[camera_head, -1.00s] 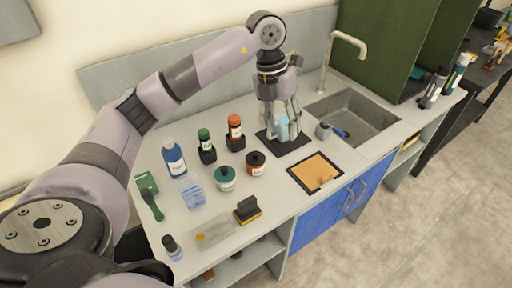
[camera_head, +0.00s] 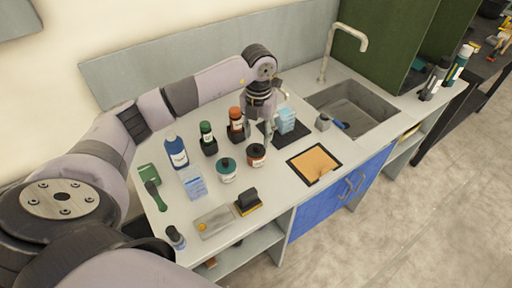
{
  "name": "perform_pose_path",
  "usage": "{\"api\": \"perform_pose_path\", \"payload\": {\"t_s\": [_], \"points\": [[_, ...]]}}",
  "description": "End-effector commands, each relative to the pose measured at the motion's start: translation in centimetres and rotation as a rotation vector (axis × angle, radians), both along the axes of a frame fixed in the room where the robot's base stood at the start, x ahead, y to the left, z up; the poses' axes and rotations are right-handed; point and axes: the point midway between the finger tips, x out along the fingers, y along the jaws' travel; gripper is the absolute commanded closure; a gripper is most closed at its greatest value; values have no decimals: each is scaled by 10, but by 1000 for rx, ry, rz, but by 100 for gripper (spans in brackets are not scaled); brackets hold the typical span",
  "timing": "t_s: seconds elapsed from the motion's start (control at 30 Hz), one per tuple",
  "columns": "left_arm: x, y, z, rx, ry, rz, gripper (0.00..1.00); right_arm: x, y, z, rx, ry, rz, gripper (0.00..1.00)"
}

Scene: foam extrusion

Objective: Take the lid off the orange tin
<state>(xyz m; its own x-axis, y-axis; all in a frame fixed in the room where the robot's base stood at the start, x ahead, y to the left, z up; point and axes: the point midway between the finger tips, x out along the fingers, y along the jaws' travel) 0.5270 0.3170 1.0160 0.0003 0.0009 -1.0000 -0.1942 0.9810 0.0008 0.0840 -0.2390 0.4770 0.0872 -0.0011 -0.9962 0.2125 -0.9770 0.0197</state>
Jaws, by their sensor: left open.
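A small round tin (camera_head: 256,158) with an orange-brown body and a dark lid stands upright on the counter, just right of a teal-lidded jar (camera_head: 226,174). The lid (camera_head: 257,149) sits on the tin. My left gripper (camera_head: 259,136) is open and empty, pointing down just behind and above this tin; I cannot tell whether it touches it. Its fingers partly hide the space behind the tin. My right gripper is not in view.
An orange-capped bottle (camera_head: 236,128) and a green-capped bottle (camera_head: 208,140) stand close left of the gripper. A light-blue block (camera_head: 287,121) sits on a dark mat (camera_head: 299,136) to the right. A framed orange pad (camera_head: 314,164) lies in front; the sink (camera_head: 352,106) is beyond.

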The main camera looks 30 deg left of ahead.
Motion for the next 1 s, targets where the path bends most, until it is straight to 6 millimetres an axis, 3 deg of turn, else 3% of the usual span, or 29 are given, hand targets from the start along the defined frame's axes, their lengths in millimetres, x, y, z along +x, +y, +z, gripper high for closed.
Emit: {"api": "perform_pose_path", "payload": {"t_s": [0.23,0.4,0.67,1.0], "points": [[1,8,-27,0,6,3,59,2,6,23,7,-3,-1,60],[2,8,-49,0,2,0,59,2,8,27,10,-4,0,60],[2,8,-53,0,0,0,59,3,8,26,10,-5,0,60],[2,8,-53,0,0,0,81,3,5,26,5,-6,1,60]]}}
